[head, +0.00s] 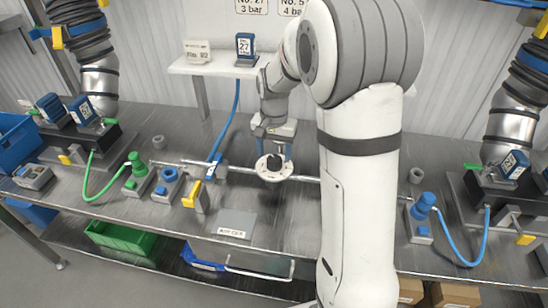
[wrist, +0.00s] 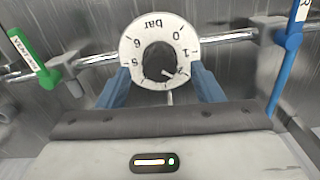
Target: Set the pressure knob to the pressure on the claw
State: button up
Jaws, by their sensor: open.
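The pressure knob (wrist: 158,60) is a dark knob inside a white round dial (wrist: 136,52) marked in bar with numbers from 0 to 6. A pale pointer mark points toward the dial's lower right in the wrist view; its exact reading is unclear. In the head view the dial (head: 272,175) sits on a metal pipe. My gripper (wrist: 160,74) is open, with its blue fingers on either side of the knob in the wrist view; contact cannot be told. It also shows above the dial in the head view (head: 274,151). A blue claw unit (head: 245,46) with a label reading 27 stands on the shelf.
Wall signs read No. 27, 3 bar (head: 251,6) and No. 5, 4 bar (head: 291,6). A yellow-handled valve (head: 195,196) and a blue lever (head: 213,165) stand left of the dial. A green lever (wrist: 30,52) shows in the wrist view. My arm hides part of the bench.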

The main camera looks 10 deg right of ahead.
aim_at(274, 159)
jog(key=shift+f, duration=1.6)
jog(key=shift+c, duration=0.2)
jog(key=c, duration=0.9)
